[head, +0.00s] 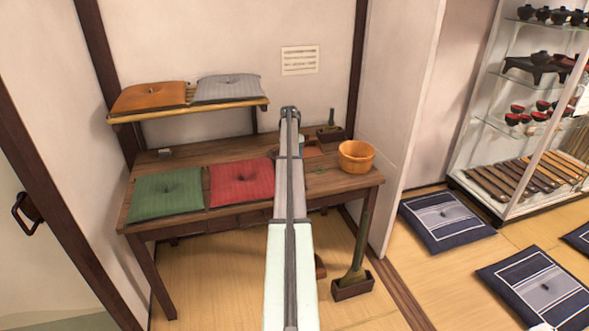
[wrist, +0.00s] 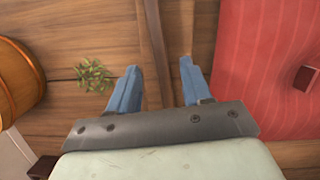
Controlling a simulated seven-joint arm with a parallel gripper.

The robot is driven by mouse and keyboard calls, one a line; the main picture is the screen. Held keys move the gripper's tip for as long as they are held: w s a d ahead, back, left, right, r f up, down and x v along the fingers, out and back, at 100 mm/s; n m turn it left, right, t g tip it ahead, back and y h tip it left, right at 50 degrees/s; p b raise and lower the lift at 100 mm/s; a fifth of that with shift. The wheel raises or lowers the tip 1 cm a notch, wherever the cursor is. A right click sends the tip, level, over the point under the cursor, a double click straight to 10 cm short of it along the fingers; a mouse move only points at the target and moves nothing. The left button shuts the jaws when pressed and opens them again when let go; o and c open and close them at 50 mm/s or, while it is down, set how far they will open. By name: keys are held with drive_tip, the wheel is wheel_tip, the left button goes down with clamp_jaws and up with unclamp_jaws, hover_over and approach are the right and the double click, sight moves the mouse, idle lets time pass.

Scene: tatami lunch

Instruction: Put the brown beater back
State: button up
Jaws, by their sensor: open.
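I cannot make out a brown beater for certain in either view. A dark green upright piece (head: 331,118) stands in a small dark holder (head: 330,135) at the back right of the desk. A larger green upright piece (head: 357,245) stands in a brown box (head: 352,287) on the floor by the desk's right leg. A brown object (head: 320,266) on the floor is partly hidden by my arm. My gripper (wrist: 160,65) is open and empty over the desk, between the red cushion and the wooden bucket; in the head view my arm hides its fingers.
The desk (head: 155,178) holds a green cushion (head: 167,190), the red cushion (head: 241,182), the wooden bucket (head: 356,157) and a leafy sprig (wrist: 92,74). A shelf above holds orange (head: 148,98) and grey (head: 228,90) cushions. A glass cabinet (head: 535,110) stands right.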

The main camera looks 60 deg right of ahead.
drive_tip(key=v, duration=0.9)
drive_tip(key=shift+r, duration=0.1)
